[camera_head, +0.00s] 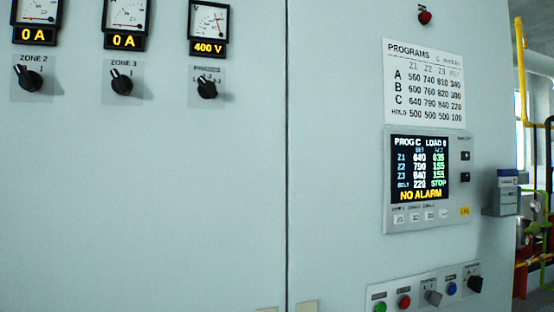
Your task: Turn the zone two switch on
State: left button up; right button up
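The zone two switch (28,77) is a black rotary knob on a grey plate marked ZONE 2, at the upper left of the cabinet front. Its pointer looks tilted to the upper left, away from the "1" mark. The meter above it (36,34) reads 0 A. Neither of my grippers is in the head view.
Similar knobs for zone 3 (121,83) and a third selector (206,88) sit to the right. A display panel (420,180) reads NO ALARM, with a row of buttons and knobs (428,297) below. A grey box (502,196) juts out at the right edge.

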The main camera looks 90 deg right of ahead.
aim_at(30, 81)
jog(key=z, duration=1.45)
